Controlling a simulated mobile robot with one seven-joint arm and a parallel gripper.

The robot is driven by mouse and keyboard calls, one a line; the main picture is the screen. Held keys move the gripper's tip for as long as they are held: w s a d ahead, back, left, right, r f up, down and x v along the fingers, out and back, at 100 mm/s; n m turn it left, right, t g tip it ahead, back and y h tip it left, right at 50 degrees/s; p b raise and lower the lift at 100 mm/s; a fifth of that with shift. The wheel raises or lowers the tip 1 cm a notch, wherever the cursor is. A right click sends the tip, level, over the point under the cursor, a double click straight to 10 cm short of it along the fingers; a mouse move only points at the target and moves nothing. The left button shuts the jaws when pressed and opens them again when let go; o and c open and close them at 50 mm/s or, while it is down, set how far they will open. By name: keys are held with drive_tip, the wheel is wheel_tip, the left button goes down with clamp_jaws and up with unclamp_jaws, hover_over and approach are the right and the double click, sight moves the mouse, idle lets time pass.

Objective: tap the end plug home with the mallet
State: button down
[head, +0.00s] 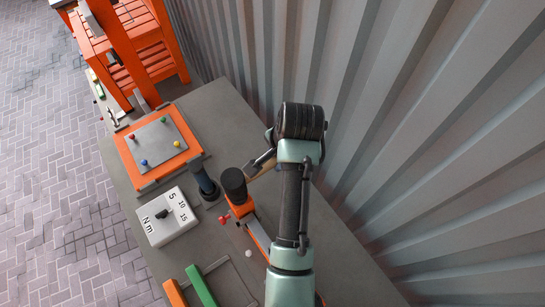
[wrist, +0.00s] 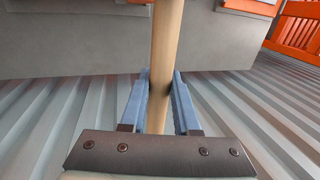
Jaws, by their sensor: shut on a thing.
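My gripper (wrist: 159,100) is shut on the wooden handle (wrist: 166,45) of the mallet, with a blue finger on each side. In the head view the pale handle (head: 262,166) runs from my gripper down to the left, to the mallet's black round head (head: 233,184). The head is over or beside the upper end of an orange beam (head: 258,236) on the bench; I cannot tell whether they touch. I cannot make out the end plug; the mallet head may hide it. The mallet head is outside the wrist view.
A dark blue upright tool (head: 205,184) stands left of the mallet head. A white Nm dial box (head: 167,216), red knob (head: 224,218), orange-edged pin board (head: 157,146) and green bar (head: 202,286) share the grey bench (head: 221,108). The corrugated wall (head: 400,130) bounds the right.

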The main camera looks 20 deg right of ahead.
drive_tip(key=shift+f, duration=1.25)
wheel_tip(320, 180, up, 3)
drive_tip(key=shift+f+p, duration=0.2)
drive_tip(key=shift+p, duration=0.85)
drive_tip(key=shift+r+b, duration=0.3)
drive_tip(key=shift+r, duration=0.45)
